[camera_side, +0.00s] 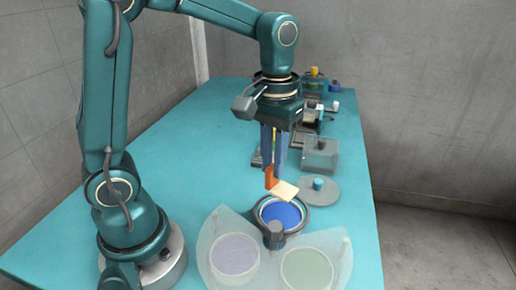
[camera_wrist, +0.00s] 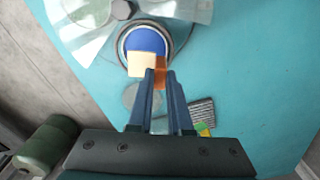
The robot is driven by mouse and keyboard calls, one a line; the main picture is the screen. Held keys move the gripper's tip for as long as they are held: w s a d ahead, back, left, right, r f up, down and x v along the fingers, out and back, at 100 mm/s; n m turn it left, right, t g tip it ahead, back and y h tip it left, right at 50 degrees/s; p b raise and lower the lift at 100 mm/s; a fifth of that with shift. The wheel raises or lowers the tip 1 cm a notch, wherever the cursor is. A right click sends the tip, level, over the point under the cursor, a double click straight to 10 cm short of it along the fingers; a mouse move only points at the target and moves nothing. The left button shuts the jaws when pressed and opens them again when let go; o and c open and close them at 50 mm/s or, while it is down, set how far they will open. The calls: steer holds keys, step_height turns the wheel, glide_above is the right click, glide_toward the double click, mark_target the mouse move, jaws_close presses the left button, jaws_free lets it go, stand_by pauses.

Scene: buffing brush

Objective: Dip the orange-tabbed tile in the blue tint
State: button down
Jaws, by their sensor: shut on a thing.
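My gripper (camera_side: 271,165) is shut on the orange tab (camera_side: 270,178) of a cream square tile (camera_side: 285,191). The tile is held out from the fingertips, tilted in the side view, and looks to be above the far part of the round dish of blue tint (camera_side: 281,214). In the wrist view the tile (camera_wrist: 143,64) covers the near part of the blue tint (camera_wrist: 146,39), and the orange tab (camera_wrist: 161,73) sits at the fingertips (camera_wrist: 161,80). The tile's underside is hidden, and I cannot tell its exact height above the tint.
A translucent fan-shaped cover (camera_side: 215,273) lies over a purple dish (camera_side: 235,254) and a green dish (camera_side: 307,268), leaving the blue open. A grey lid with a blue knob (camera_side: 319,184), a clear box (camera_side: 320,154) and several small items stand behind. The left of the turquoise table is clear.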

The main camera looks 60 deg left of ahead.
mark_target(275, 187)
steer(key=shift+d, duration=0.5)
steer(key=shift+f, duration=1.6)
steer(key=shift+f, duration=0.2)
steer(key=shift+f, duration=1.4)
steer(key=shift+f, duration=0.3)
steer(key=shift+r, duration=0.1)
stand_by(1.7)
steer(key=shift+r, duration=1.75)
stand_by(0.5)
